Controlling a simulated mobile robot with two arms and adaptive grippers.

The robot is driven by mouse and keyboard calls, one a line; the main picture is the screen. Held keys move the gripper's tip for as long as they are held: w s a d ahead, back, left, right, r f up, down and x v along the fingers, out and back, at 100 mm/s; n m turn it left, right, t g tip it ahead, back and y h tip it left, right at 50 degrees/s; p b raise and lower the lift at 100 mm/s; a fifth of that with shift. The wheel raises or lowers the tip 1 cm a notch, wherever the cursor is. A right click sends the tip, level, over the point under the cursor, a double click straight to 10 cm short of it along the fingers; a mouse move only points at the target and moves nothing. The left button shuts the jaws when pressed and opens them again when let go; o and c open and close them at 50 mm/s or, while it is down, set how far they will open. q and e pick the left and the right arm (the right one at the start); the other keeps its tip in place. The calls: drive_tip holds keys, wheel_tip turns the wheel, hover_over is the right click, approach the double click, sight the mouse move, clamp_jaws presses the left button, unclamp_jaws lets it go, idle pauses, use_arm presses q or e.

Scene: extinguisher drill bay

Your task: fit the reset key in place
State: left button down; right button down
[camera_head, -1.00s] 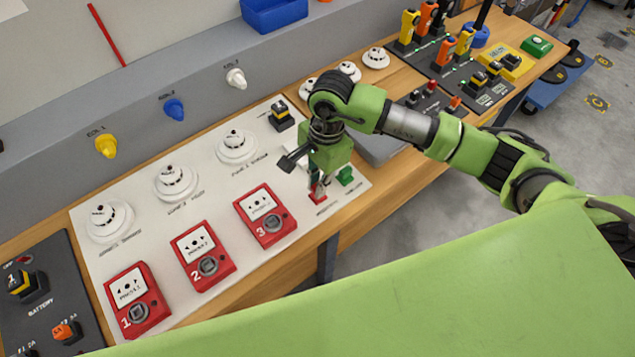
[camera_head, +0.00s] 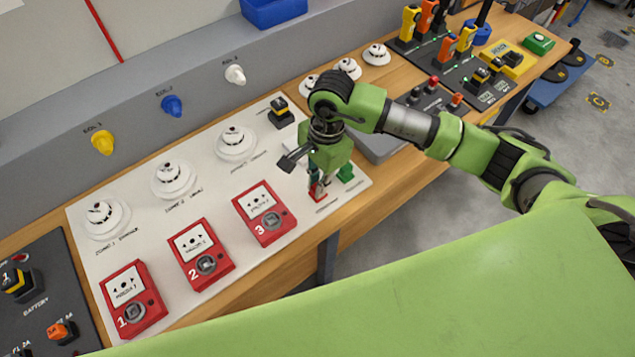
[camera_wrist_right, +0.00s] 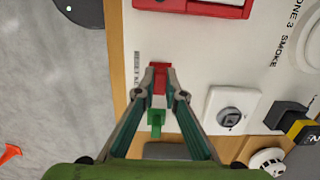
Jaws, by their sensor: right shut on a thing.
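My right gripper (camera_head: 319,188) points down at the right end of the white panel (camera_head: 206,215). It is shut on a small red piece, which I take to be the reset key (camera_wrist_right: 159,78); the fingertips cover part of it. The red piece is at its labelled spot on the panel; I cannot tell whether it is lifted clear. A green block (camera_head: 346,172) stands beside it and also shows between the fingers in the wrist view (camera_wrist_right: 156,121). A white square unit with a grey round centre (camera_wrist_right: 229,115) sits nearby. My left gripper is not in view.
Red call points numbered 1 (camera_head: 133,299), 2 (camera_head: 202,254) and 3 (camera_head: 264,213) line the panel's front. White detectors, such as one at the back (camera_head: 236,142), stand behind them. A black and yellow block (camera_head: 281,112) sits at the panel's back right corner.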

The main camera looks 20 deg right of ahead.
drive_tip(key=shift+f, duration=0.15)
drive_tip(key=c, duration=2)
unclamp_jaws()
drive_tip(key=o, duration=0.3)
drive_tip(key=shift+r+p, duration=1.35)
drive_tip(key=shift+r, duration=2.2)
